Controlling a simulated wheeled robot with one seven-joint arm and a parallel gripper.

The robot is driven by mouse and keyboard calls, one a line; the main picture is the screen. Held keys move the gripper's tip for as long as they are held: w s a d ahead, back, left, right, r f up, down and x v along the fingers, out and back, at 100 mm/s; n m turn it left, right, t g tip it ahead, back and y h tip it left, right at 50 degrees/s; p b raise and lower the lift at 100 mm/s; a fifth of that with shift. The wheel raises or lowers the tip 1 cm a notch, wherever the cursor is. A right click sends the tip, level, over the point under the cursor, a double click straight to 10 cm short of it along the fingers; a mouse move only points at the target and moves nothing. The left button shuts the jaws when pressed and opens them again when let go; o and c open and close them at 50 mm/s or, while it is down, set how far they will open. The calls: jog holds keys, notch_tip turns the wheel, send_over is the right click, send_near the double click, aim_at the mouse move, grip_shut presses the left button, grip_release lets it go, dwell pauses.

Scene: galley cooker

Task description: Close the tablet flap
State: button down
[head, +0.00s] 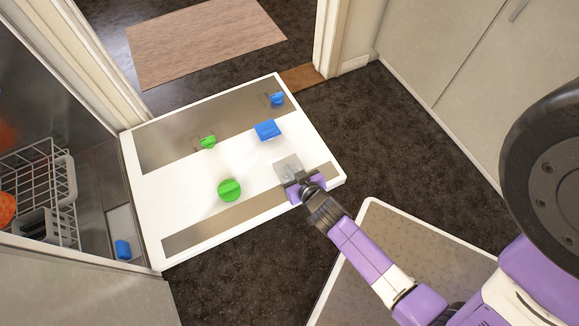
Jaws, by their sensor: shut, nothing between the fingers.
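The white door panel (150,205) of an appliance lies folded down, its inner face up. A small grey square piece (286,164) on its right part looks like the tablet flap. I cannot tell how far open it stands. My gripper (293,181) is shut and empty, right at the near edge of this grey piece. Whether they touch is unclear, and the gripper hides the piece's near side. A blue block-like part (267,130) sits just beyond it. A round green knob (229,190) is to the left.
A smaller green knob (208,142) and a blue knob (277,98) sit on the door's far steel strip. A white wire rack (45,185) is inside the appliance at left. A door frame (335,40) and a cabinet (450,70) stand beyond. Dark floor (400,160) is clear at right.

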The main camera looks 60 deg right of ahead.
jog(key=shift+r, duration=0.1)
notch_tip(320, 180, up, 6)
jog(key=p, duration=0.6)
jog(key=s+a+f, duration=0.4)
jog(key=s+a, duration=0.1)
jog(key=s, duration=0.3)
jog(key=shift+a, duration=0.15)
jog(key=shift+w, duration=0.1)
